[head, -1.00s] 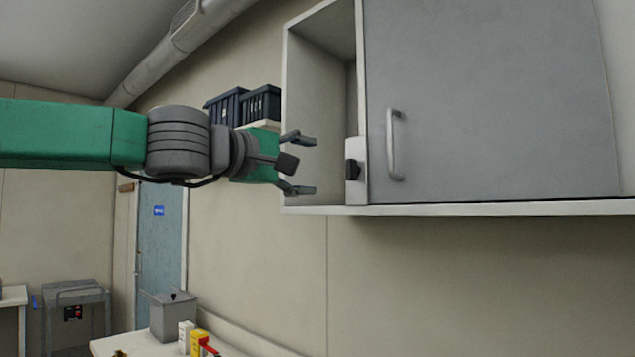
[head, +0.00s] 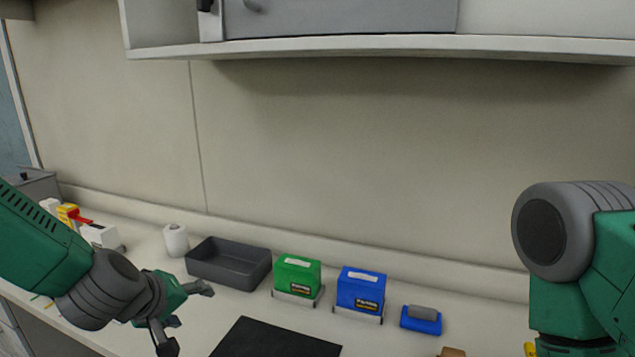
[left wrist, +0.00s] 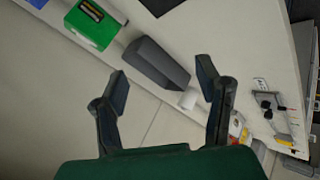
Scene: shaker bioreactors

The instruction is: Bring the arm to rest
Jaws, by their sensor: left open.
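My left arm comes in from the lower left in the head view, green with dark grey joints. Its gripper (head: 186,318) is open and empty, above the front left part of the bench, with its fingers apart. In the left wrist view the two dark fingers of this gripper (left wrist: 162,85) also stand apart with nothing between them. My right arm (head: 575,260) shows at the right edge of the head view, bent downward. Its gripper is out of the picture.
The white bench (head: 225,300) holds a dark grey tray (head: 228,272), a green box (head: 297,277), a blue box (head: 360,290), a white roll (head: 176,240) and a black mat (head: 270,342). A wall cabinet (head: 340,18) hangs above. The wall space between is clear.

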